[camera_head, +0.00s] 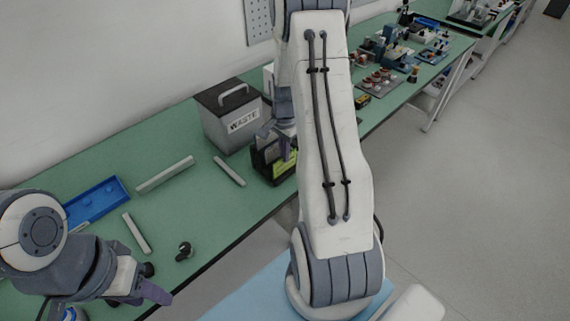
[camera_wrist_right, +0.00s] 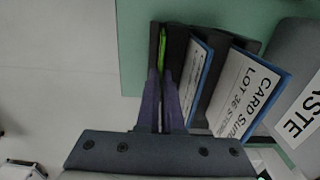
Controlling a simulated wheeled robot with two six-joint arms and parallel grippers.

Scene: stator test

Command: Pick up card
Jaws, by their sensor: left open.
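A black card holder (camera_head: 262,163) stands on the green bench beside the waste bin, with a lime-green card (camera_head: 283,166) in its front slot. In the right wrist view the green card (camera_wrist_right: 162,48) shows edge-on in the holder (camera_wrist_right: 242,45), and cards with printed white labels (camera_wrist_right: 240,92) stand in the other slots. My right gripper (camera_head: 277,130) is at the holder. Its purple fingers (camera_wrist_right: 161,75) are close together on either side of the green card's line; whether they press on it is unclear. My left gripper (camera_head: 150,281) is open and empty at the lower left.
A grey waste bin (camera_head: 228,120) stands behind the holder. A blue tray (camera_head: 97,203), pale bars (camera_head: 165,174) and a small black knob (camera_head: 184,251) lie on the bench. Parts and fixtures (camera_head: 382,80) stand farther along. My right arm crosses the middle of the head view.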

